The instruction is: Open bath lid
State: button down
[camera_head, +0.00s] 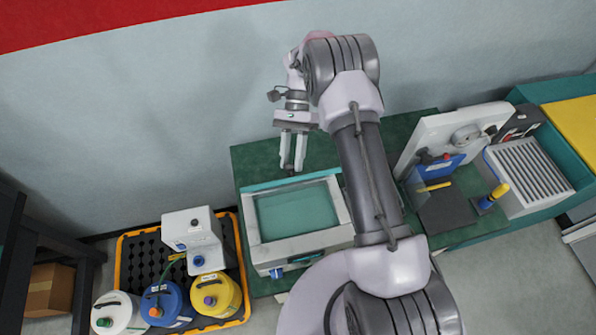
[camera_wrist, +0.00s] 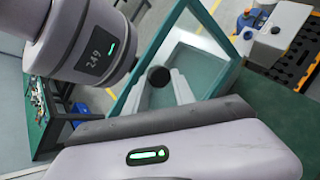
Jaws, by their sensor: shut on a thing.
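The bath (camera_head: 300,245) is a white-grey box with a teal basin, on the green bench left of my arm. A thin teal strip along its back edge (camera_head: 288,182) looks like the lid seen nearly edge-on, tipped up. In the wrist view, the lid (camera_wrist: 151,52) is a teal frame with a clear pane, and the basin shows through it. A round black knob (camera_wrist: 159,76) sits between my white fingers. My gripper (camera_head: 292,168) points down at the bath's back edge, shut on the knob. The lid's hinge cannot be made out.
A white device with a blue panel (camera_head: 440,160) and a ribbed grey box (camera_head: 530,178) stand at the right. Several containers, including a yellow one (camera_head: 217,297), stand on a black, yellow-edged floor tray (camera_head: 138,258) at the left. The wall is close behind.

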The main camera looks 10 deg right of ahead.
jog(key=shift+w+a+f, duration=0.1)
jog(key=shift+w, duration=1.8)
jog(key=shift+w+f, duration=0.1)
jog(key=shift+w, duration=0.15)
jog(key=c, duration=1.4)
grip_release()
jog(key=o, duration=0.3)
jog(key=shift+w+a+f, duration=0.1)
jog(key=shift+w+a, duration=0.05)
jog(key=shift+a, duration=0.1)
jog(key=s+r+b, duration=0.1)
jog(key=s, duration=0.4)
jog(key=s+d+r+b, duration=0.1)
jog(key=s+r, duration=0.1)
jog(key=s, duration=0.3)
jog(key=s+r, duration=0.2)
jog(key=s, duration=0.4)
jog(key=shift+d+r+b, duration=0.15)
jog(key=shift+d+b, duration=0.15)
jog(key=shift+b, duration=0.1)
